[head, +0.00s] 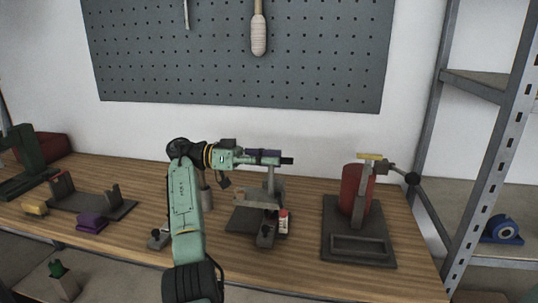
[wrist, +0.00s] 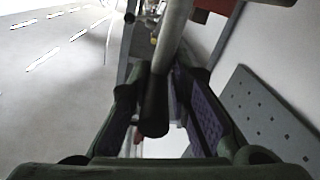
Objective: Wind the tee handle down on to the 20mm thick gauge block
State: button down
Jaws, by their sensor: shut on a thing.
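My gripper (head: 266,157) is at the top of a grey screw fixture (head: 245,219) in the middle of the bench. Its purple-padded jaws are shut on the tee handle. The tee handle's dark end (head: 287,161) shows just past the jaws to the right, above an upright grey screw (head: 270,180). In the wrist view, the grey bar with a black end (wrist: 156,110) lies between the two jaws (wrist: 160,105). I cannot pick out the gauge block, nor tell whether the screw's lower end touches anything.
A small white and red bottle (head: 283,222) stands by the fixture's right side. Further right is a stand (head: 358,252) with a red cylinder (head: 348,190) and a black-knobbed lever (head: 412,178). A purple block (head: 92,221) and grey bracket (head: 78,202) lie left. A pegboard (head: 200,65) hangs behind.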

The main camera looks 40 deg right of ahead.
jog(key=shift+s+f+m+g+y, duration=0.2)
jog(key=shift+f+m+g+y, duration=0.1)
jog(key=shift+y, duration=0.1)
jog(key=c, duration=1.9)
grip_release()
jog(key=o, duration=0.3)
jog(key=shift+r, duration=0.2)
jog(key=shift+r, duration=0.1)
notch_tip(320, 180, up, 10)
jog(key=shift+f, duration=0.1)
